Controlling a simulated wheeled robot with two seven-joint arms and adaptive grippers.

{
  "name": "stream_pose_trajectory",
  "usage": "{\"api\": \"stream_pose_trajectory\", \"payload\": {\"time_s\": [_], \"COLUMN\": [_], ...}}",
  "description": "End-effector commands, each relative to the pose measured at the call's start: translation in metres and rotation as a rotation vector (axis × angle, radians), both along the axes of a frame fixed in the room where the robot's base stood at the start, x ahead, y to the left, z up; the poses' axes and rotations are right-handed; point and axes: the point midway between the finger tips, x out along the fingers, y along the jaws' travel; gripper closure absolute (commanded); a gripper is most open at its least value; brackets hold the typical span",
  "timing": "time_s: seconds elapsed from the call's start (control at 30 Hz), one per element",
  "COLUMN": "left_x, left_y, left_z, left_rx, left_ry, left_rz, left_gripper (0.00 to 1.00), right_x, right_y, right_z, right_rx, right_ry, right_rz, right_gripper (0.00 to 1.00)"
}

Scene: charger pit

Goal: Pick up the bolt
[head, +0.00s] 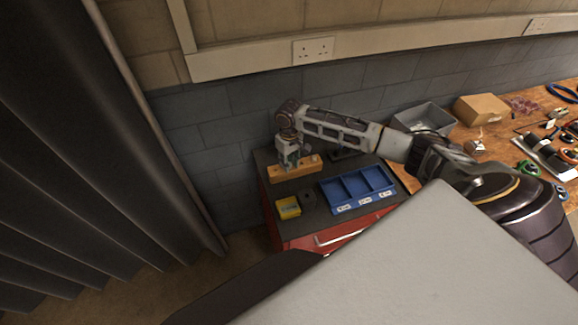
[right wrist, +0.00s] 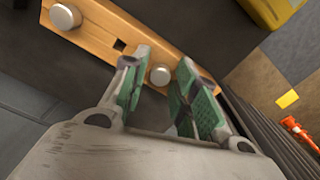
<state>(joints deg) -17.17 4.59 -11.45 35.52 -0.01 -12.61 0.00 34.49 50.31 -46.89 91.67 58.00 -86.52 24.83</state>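A wooden block (head: 283,176) lies on the dark top of a red cabinet, under my right gripper (head: 289,161). In the right wrist view the block (right wrist: 95,30) carries a round silver bolt head (right wrist: 65,15) near one end, a square hole, and a second bolt head (right wrist: 160,75). My right gripper (right wrist: 160,92) is open, its green-padded fingers on either side of the second bolt head. I cannot tell whether the pads touch it. The bolt's shank is hidden in the block. My left gripper is not in view.
A blue divided tray (head: 356,188) with labelled compartments and a yellow box (head: 288,208) share the red cabinet's top (head: 318,218). The wall stands close behind. A wooden workbench (head: 497,147) on the right holds a grey bin (head: 424,117), a cardboard box (head: 480,108) and tools.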

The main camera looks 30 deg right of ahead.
Motion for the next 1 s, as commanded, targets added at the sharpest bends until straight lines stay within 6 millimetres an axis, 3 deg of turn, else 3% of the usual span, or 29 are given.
{"api": "stream_pose_trajectory", "payload": {"time_s": [0.03,0.2,0.67,1.0], "left_x": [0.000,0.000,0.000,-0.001], "left_y": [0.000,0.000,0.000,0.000], "left_z": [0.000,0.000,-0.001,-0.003], "left_rx": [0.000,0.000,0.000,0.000], "left_ry": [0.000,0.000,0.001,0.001], "left_rz": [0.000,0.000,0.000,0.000], "left_gripper": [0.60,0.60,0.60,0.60], "right_x": [0.000,0.000,0.000,0.001], "right_y": [0.000,0.000,0.000,0.000], "right_z": [0.000,0.000,0.008,0.050], "right_rx": [0.000,0.000,0.001,0.000], "right_ry": [0.000,0.000,-0.001,-0.003], "right_rz": [0.000,0.000,0.000,0.000], "right_gripper": [0.82,1.00,1.00,1.00]}}
